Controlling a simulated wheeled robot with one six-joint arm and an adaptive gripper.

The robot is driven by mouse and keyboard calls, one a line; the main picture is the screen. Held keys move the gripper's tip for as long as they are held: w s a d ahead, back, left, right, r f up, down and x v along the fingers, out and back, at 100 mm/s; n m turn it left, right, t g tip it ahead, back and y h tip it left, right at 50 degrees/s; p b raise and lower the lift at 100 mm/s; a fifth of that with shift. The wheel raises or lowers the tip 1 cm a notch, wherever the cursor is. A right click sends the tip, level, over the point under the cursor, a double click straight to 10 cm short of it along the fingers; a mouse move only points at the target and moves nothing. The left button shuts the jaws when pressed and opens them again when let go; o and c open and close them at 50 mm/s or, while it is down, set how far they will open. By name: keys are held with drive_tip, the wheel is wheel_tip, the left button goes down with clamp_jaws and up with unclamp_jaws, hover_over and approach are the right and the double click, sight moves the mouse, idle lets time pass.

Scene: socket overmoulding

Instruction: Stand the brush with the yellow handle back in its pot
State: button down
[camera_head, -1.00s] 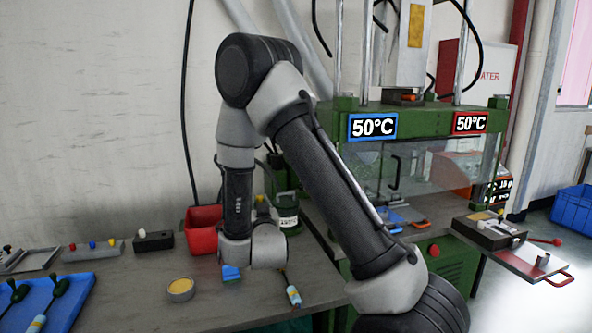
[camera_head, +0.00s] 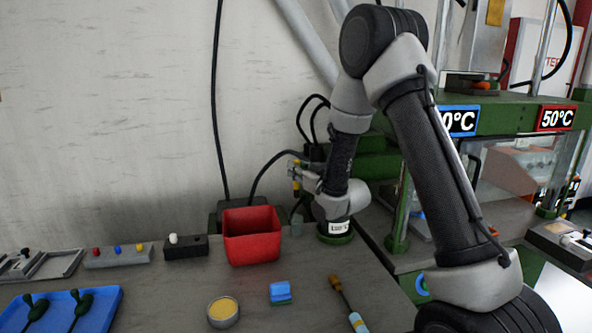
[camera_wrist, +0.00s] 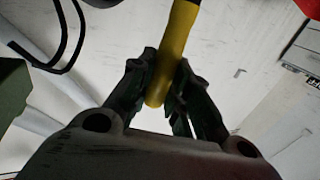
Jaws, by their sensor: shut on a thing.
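My gripper (camera_head: 299,174) is shut on the yellow handle (camera_wrist: 175,50) of the brush, which runs between both fingers in the wrist view. In the head view the yellow handle (camera_head: 296,187) shows in small pieces at the fingers, roughly upright, above the back of the bench. The brush's bristles cannot be made out. A small grey-green pot (camera_head: 297,225) stands on the bench below the gripper, right of the red bin; I cannot tell whether it is empty. The brush and this pot look apart.
A red bin (camera_head: 252,236) stands left of the small pot. In front lie a round tin (camera_head: 223,312), a blue block (camera_head: 280,291) and a screwdriver-like tool (camera_head: 345,302). The press is at right.

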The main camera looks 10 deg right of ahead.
drive_tip(key=shift+s, duration=0.15)
wheel_tip(320, 180, down, 12)
idle(1.1)
drive_tip(key=shift+r, duration=0.1)
drive_tip(key=c, duration=1.3)
unclamp_jaws()
drive_tip(key=shift+o, duration=0.2)
drive_tip(key=shift+s, duration=0.1)
drive_tip(key=v, duration=0.7)
drive_tip(key=shift+s, duration=0.2)
